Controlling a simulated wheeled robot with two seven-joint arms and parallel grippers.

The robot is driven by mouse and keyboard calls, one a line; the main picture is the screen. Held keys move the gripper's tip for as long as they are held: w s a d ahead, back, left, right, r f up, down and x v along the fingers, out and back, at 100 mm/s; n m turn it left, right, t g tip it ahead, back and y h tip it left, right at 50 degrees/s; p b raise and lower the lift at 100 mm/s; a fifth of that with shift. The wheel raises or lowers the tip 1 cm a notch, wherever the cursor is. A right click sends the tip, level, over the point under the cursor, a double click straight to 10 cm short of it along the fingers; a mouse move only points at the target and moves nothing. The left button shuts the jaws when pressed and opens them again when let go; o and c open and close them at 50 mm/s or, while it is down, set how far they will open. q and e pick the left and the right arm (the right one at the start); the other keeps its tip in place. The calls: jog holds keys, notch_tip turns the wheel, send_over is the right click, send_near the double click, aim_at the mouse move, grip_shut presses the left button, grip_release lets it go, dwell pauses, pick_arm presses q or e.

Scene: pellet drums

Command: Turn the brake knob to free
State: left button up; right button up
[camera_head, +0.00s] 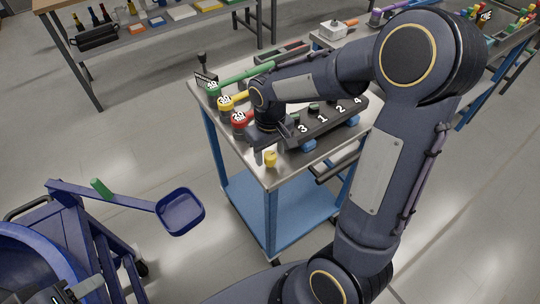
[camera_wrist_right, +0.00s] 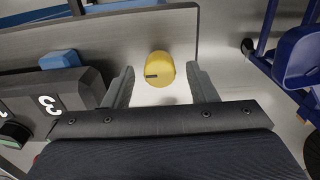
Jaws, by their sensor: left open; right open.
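The yellow brake knob (camera_head: 270,158) stands at the near corner of the steel-topped cart (camera_head: 278,177). In the right wrist view the round yellow knob (camera_wrist_right: 161,66) has a dark pointer mark towards its left side. My right gripper (camera_head: 266,147) is over this corner. In the wrist view its two fingers (camera_wrist_right: 161,84) are spread, one on each side of the knob, with gaps between; nothing is held. No lettering for the knob's positions is readable. My left gripper (camera_head: 78,290) shows partly at the bottom left edge, far from the knob.
Red, yellow and green numbered handles (camera_head: 240,119) line the cart's left side.

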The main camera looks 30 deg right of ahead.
jog(key=shift+f, duration=1.3)
jog(key=c, duration=1)
